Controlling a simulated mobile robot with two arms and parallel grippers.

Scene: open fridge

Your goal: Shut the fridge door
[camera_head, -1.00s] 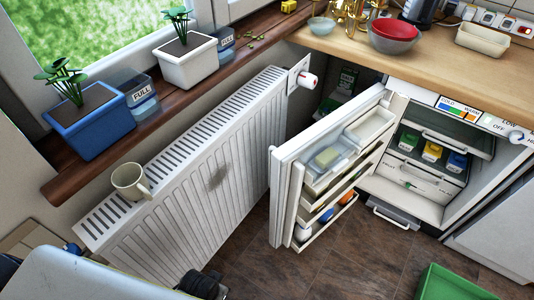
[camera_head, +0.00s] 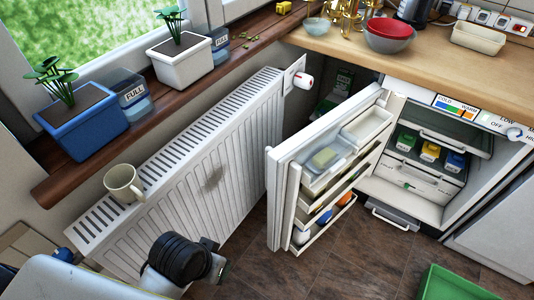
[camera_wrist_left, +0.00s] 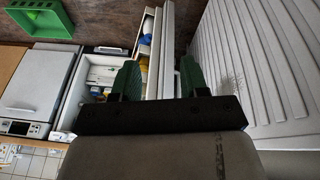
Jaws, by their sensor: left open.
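The white fridge door (camera_head: 283,205) stands wide open in the head view, with its shelves of food facing the fridge (camera_head: 410,150). Its outer side faces the radiator. In the left wrist view the door (camera_wrist_left: 167,40) shows edge-on, between and beyond the fingers of my left gripper (camera_wrist_left: 159,78). That gripper is open and empty, with green fingers. Whether it touches the door cannot be told. In the head view my left arm is low, left of the door, with a gap of floor between. My right gripper is not in view.
A white radiator (camera_head: 190,165) stands left of the door, with a mug (camera_head: 123,183) on top. A green crate (camera_head: 460,283) is on the floor at lower right. A pull-out grey tray (camera_head: 390,217) lies below the fridge. Brown floor is clear before the door.

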